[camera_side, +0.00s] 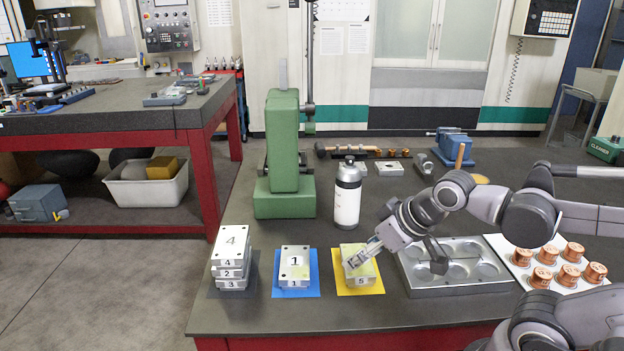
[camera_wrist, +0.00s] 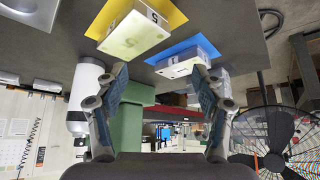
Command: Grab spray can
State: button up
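The spray can (camera_side: 347,195), a white cylinder with a dark shoulder and grey cap, stands upright on the dark table, right of the green stand. In the wrist view, which is upside down, the white can (camera_wrist: 84,92) shows at the left, outside the fingers and partly hidden by the left one. My gripper (camera_side: 362,258) overlaps the number 5 block in the side view, in front of the can and apart from it. In the wrist view my gripper (camera_wrist: 162,84) has its fingers wide apart with nothing held between them.
Metal blocks sit on a yellow mat (camera_side: 375,290), a blue mat (camera_side: 278,291) and a dark mat. The green stand (camera_side: 283,155) is close left of the can. A metal tray with round pockets (camera_side: 450,288) and copper pieces lie to the right. Tools lie behind the can.

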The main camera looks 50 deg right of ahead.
jog(key=shift+o, duration=0.4)
notch_tip(320, 180, up, 13)
jog(key=m+g+h, duration=0.4)
jog(key=m+g, duration=0.2)
jog(key=m, duration=0.8)
send_over(349, 176)
jog(key=a, duration=0.2)
jog(key=shift+w+d+x, duration=0.15)
jog(key=shift+d+x, duration=0.05)
jog(key=shift+x, duration=2.5)
jog(key=shift+w+d+x, duration=0.1)
jog(key=shift+d+x, duration=0.05)
jog(key=shift+x, duration=2.5)
jog(key=shift+r, duration=0.15)
grip_shut()
